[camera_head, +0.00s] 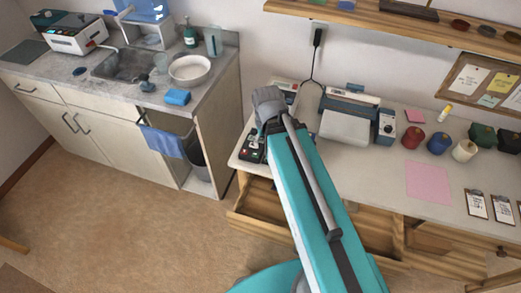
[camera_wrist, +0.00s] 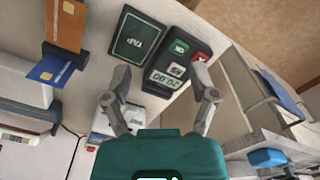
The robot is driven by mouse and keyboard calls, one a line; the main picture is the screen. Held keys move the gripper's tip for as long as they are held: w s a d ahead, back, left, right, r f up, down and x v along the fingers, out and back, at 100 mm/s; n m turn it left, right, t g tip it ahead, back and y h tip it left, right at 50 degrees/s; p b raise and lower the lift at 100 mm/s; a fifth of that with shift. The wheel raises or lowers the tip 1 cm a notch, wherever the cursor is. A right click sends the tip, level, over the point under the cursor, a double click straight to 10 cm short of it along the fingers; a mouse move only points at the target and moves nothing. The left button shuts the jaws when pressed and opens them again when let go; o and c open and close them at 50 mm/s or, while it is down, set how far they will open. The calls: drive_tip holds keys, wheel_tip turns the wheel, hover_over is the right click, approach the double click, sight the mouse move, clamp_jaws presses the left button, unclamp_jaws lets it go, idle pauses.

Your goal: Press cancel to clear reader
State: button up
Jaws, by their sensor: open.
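The card reader (camera_wrist: 184,38) is a dark block seen in the wrist view, with a green OK button (camera_wrist: 180,46), a red cancel button (camera_wrist: 200,57) and a pale display (camera_wrist: 162,79) reading 20.00. A dark TAP pad (camera_wrist: 138,37) lies beside it. My gripper (camera_wrist: 160,72) is open and empty, its fingers spread on either side of the reader's near end. The right fingertip overlaps the red button's edge in the picture; I cannot tell whether it touches. In the head view the reader (camera_head: 252,152) shows partly below my wrist at the counter's left end.
An orange card (camera_wrist: 66,24) and a blue card (camera_wrist: 50,68) stand in holders left of the TAP pad. A printer-like machine (camera_head: 345,128) stands right of my wrist on the counter. An open drawer (camera_head: 260,213) juts out below. A sink unit stands at left.

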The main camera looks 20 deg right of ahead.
clamp_jaws()
drive_tip(key=shift+d, duration=0.1)
idle(1.2)
